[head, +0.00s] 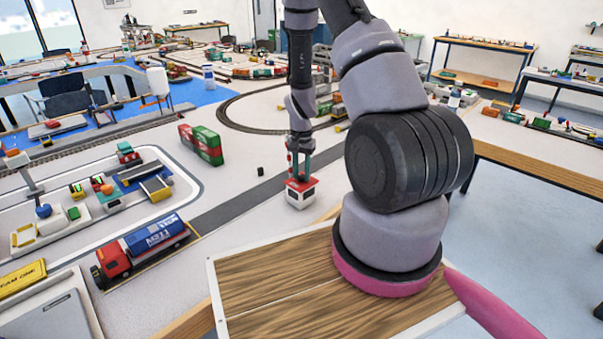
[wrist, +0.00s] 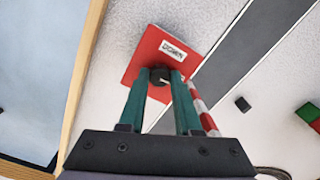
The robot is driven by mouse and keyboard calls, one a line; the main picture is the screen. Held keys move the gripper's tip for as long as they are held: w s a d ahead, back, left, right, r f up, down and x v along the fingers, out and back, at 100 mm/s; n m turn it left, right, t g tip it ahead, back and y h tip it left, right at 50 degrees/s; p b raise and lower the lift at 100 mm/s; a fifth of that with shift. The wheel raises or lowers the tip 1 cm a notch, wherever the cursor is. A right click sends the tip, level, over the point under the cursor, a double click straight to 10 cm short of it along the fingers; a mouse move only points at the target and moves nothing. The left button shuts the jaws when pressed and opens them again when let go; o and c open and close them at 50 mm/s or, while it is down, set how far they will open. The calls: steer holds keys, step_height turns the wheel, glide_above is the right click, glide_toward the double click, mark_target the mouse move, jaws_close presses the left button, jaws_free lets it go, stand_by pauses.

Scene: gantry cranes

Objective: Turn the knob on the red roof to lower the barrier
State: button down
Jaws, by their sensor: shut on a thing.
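The small white hut (head: 299,199) with a red roof (head: 301,184) stands on the layout table beside the grey road. The red roof fills the middle of the wrist view (wrist: 148,50), with a white label (wrist: 173,50) that seems to read DOWN. My gripper (head: 299,174) points down onto the roof. Its two teal fingers are shut on a dark round knob (wrist: 160,75), one on each side. A red-and-white striped barrier (wrist: 203,107) shows just right of the fingers in the wrist view and seems to stand upright. Part of the knob is hidden by the fingers.
The grey road (head: 236,207) runs past the hut. A small black block (head: 261,171) and a red-green container (head: 202,144) lie left of it. A red truck with a blue tank (head: 145,247) stands at front left. The table's wooden edge is close to the hut.

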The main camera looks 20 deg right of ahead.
steer(key=n, duration=0.4)
steer(key=shift+n, duration=0.3)
steer(key=n, duration=0.9)
steer(key=shift+n, duration=1.9)
steer(key=c, duration=0.6)
jaws_free()
steer(key=shift+r, duration=0.1)
